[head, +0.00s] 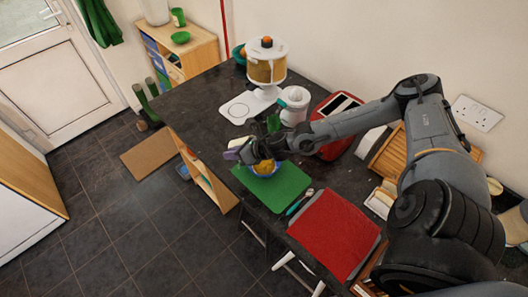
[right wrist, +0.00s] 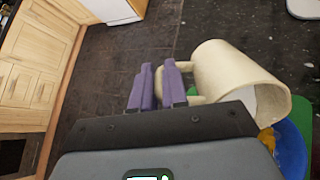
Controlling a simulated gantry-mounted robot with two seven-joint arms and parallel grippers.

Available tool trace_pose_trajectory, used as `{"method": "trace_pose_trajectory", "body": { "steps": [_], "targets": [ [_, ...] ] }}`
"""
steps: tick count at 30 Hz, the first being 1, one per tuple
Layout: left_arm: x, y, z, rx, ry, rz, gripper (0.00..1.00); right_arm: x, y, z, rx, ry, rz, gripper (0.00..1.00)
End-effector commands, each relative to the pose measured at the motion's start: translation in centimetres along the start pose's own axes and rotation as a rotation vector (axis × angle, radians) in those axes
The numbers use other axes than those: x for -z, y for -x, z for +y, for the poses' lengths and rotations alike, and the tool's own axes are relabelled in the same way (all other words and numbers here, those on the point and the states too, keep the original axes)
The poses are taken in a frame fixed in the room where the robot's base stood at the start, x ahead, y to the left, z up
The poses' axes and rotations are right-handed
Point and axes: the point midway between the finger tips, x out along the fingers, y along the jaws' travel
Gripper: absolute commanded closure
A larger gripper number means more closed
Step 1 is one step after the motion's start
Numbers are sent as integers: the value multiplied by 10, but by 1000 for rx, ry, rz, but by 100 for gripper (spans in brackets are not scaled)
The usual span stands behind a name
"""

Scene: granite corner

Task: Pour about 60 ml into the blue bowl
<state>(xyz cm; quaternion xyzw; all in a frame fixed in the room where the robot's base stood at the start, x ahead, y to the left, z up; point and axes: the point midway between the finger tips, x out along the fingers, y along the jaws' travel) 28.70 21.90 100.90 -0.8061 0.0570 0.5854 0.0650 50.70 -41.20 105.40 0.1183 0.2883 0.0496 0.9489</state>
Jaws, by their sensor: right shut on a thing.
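The blue bowl (head: 263,174) stands on a green mat (head: 284,192) and holds something yellow-orange. Its edge shows at the lower right of the right wrist view (right wrist: 293,152). My right gripper (head: 237,153) is beside the bowl, its purple fingers (right wrist: 158,87) shut on the handle of a cream jug (right wrist: 222,72). In the right wrist view the jug is tipped, its mouth facing the bowl side. In the head view only a pale bit of the jug shows. I see no stream, and the level inside the jug cannot be told. My left gripper is not in view.
A dispenser with tan contents (head: 265,72) stands at the back of the dark counter. A white juicer (head: 295,106) and red toaster (head: 335,108) are behind my right arm. A red mat (head: 335,232) lies front right. The counter's left area is clear.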

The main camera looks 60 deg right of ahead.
Motion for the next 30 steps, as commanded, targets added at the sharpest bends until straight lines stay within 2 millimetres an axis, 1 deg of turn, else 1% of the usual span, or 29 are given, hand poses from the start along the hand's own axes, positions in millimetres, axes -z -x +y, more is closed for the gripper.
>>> {"method": "trace_pose_trajectory", "body": {
  "steps": [1,3,7,11,16,21,23,30],
  "targets": [
    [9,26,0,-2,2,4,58,-12,2,4,12,-4,39,100],
    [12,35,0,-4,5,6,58,-10,0,3,28,-2,87,100],
    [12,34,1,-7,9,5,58,-2,-4,0,41,-1,125,100],
    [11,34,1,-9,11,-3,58,-4,-4,1,44,-2,135,100],
    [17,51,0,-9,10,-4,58,-11,-3,3,62,-3,188,100],
    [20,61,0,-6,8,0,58,-10,-9,3,87,-5,265,100],
    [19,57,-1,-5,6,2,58,-7,-13,2,93,-5,286,100],
    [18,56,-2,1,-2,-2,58,-6,-20,1,119,-7,357,100]
  ]
}}
